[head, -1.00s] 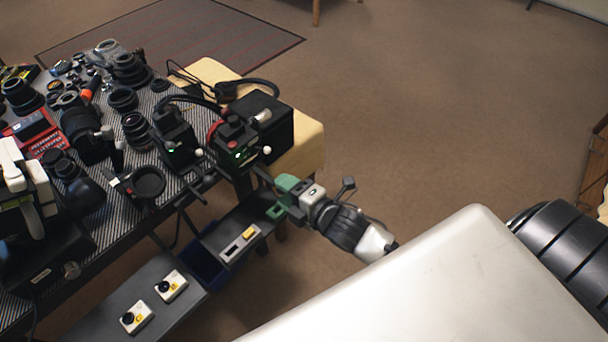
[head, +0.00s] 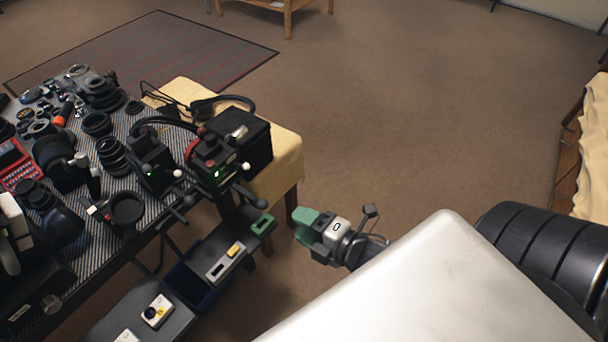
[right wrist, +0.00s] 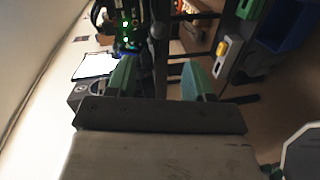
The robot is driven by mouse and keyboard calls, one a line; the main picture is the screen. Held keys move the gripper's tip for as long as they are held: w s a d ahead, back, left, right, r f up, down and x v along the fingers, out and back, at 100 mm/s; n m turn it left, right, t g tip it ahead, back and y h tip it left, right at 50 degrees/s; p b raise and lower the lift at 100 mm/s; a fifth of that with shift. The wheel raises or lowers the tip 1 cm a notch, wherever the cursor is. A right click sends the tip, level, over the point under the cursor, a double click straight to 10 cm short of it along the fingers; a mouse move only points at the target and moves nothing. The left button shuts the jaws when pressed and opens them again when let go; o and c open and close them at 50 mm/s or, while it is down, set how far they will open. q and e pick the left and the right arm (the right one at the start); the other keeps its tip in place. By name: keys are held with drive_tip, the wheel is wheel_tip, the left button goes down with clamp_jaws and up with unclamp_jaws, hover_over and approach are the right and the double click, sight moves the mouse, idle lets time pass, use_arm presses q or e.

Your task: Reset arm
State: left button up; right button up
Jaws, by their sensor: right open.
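My right gripper (head: 302,220) has green fingers and stands in free air over the floor, just right of the bench end in the head view. In the right wrist view its two fingers (right wrist: 160,80) are apart, with nothing held between them. My left gripper does not show in either view.
The striped bench (head: 100,252) at left is crowded with lenses and tools. A black device (head: 215,165) with lit green lights stands near the cream-topped table (head: 285,155). A low grey shelf (head: 190,318), a tray with a yellow part (head: 228,262) and a blue bin (head: 185,285) lie below. Floor at right is clear.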

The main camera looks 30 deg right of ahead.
drive_tip(key=s+d+f+m+g+h+p, duration=0.25)
drive_tip(key=f+m, duration=0.25)
drive_tip(key=f, duration=0.7)
drive_tip(key=s+d+f+m+g+h+p, duration=0.25)
drive_tip(key=s+d+f+m+g, duration=0.2)
drive_tip(key=f, duration=0.75)
drive_tip(key=s+a+f+m+g+p, duration=0.1)
drive_tip(key=s+a+f+m+g, duration=0.1)
drive_tip(key=s+f, duration=0.4)
drive_tip(key=s+a+f+m+g+p, duration=0.2)
drive_tip(key=s+f+m+g, duration=0.3)
drive_tip(key=s, duration=0.9)
drive_tip(key=shift+s+a+f+m+h, duration=0.2)
drive_tip(key=shift+s+f+m+h, duration=0.2)
drive_tip(key=shift+f+m, duration=0.55)
drive_tip(key=shift+r, duration=0.1)
